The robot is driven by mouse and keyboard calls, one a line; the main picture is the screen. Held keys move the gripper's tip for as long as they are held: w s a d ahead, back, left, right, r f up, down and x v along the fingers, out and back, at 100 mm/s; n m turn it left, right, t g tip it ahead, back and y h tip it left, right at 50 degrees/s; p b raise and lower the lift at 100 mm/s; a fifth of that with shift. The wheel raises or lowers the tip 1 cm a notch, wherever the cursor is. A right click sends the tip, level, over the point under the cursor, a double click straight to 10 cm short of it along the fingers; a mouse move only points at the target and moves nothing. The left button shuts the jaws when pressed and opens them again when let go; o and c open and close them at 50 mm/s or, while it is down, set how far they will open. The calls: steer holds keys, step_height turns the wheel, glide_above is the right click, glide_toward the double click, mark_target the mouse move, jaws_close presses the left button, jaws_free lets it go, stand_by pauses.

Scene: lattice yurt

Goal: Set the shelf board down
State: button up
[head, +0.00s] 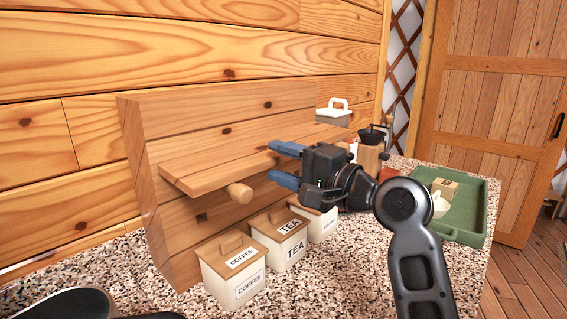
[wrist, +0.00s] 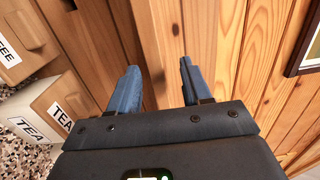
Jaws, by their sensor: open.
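The shelf board (head: 215,168) is a long pale wooden plank standing out level from an upright wooden back panel (head: 170,125). A round wooden peg (head: 240,193) sticks out just under the board's left part; contact looks likely. My gripper (head: 286,165) is at the board's front edge with its blue fingers apart, one above and one below the edge's height. In the wrist view the board (wrist: 160,40) shows between the open fingers (wrist: 158,82), not clamped. My gripper hides part of the board's front edge and anything under its right part.
Coffee (head: 233,272) and tea (head: 281,240) canisters and a third canister (head: 316,222) stand on the speckled counter beneath the board. A green tray (head: 470,215) holds small items.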

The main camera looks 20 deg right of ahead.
steer(key=shift+f, duration=0.1)
steer(key=shift+s+d, duration=0.25)
steer(key=shift+s, duration=0.15)
steer(key=b+v, duration=0.1)
steer(key=v, duration=0.6)
